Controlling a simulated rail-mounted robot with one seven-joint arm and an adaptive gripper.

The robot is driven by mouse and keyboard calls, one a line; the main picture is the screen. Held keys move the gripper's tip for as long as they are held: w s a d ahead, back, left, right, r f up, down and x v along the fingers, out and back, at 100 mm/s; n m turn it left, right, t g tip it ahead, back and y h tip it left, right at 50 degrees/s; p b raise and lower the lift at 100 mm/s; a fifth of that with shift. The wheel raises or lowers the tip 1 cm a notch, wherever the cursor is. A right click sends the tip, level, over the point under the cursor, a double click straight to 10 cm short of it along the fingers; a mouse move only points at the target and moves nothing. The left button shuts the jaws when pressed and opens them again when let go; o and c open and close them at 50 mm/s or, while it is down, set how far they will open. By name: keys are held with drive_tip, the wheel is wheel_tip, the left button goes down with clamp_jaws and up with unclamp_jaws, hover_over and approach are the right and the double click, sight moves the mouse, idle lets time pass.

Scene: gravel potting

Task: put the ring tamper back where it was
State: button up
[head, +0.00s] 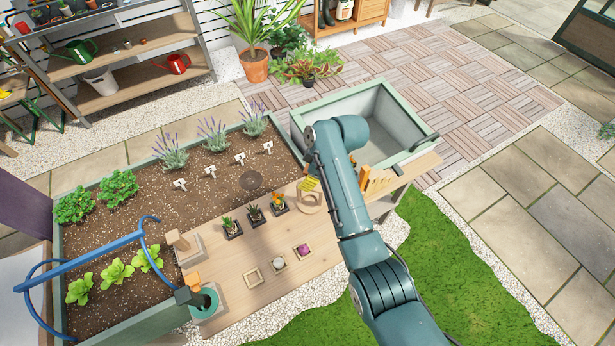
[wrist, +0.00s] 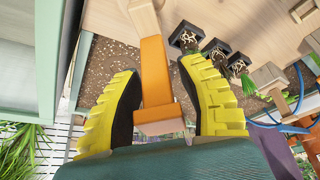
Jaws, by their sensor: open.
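In the wrist view, a tool with a flat orange handle (wrist: 155,72) and a pale wooden part (wrist: 145,20) lies between my yellow fingers; it looks like the ring tamper. My gripper (wrist: 165,105) is open, with a gap on each side of the handle. In the head view, my gripper (head: 308,184) is at the far right part of the wooden bench (head: 230,275), just above a pale round wooden piece (head: 311,206). My arm and fingers hide most of the tool there, so I cannot tell how it rests.
Small potted succulents (head: 256,216) stand left of my gripper. The soil bed (head: 205,195) and a grey-green basin (head: 405,125) lie behind. A blue hoop frame (head: 90,258) is far left.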

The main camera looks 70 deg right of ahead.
drive_tip(key=p+v, duration=0.2)
drive_tip(key=v, duration=1)
drive_tip(key=w+a+r+t+h, duration=0.2)
drive_tip(key=w+a+r+t, duration=0.1)
drive_tip(key=w+a+r, duration=0.5)
drive_tip(key=w+a+r+t+h, duration=0.2)
drive_tip(key=w+a+r+t, duration=0.3)
drive_tip(key=w, duration=0.5)
drive_tip(key=s+a+r+t+y, duration=0.1)
drive_tip(key=s+a+r+t, duration=0.2)
drive_tip(key=a+r, duration=0.8)
drive_tip(key=s+a+r+m+t+y, duration=0.1)
drive_tip(key=s+a+r+t, duration=0.3)
drive_tip(key=a+r, duration=0.7)
drive_tip(key=r+t+y, duration=0.1)
drive_tip(key=t, duration=0.1)
drive_tip(key=shift+s+a+m+t, duration=0.15)
drive_tip(key=shift+a+m+t, duration=0.15)
drive_tip(key=shift+a, duration=0.05)
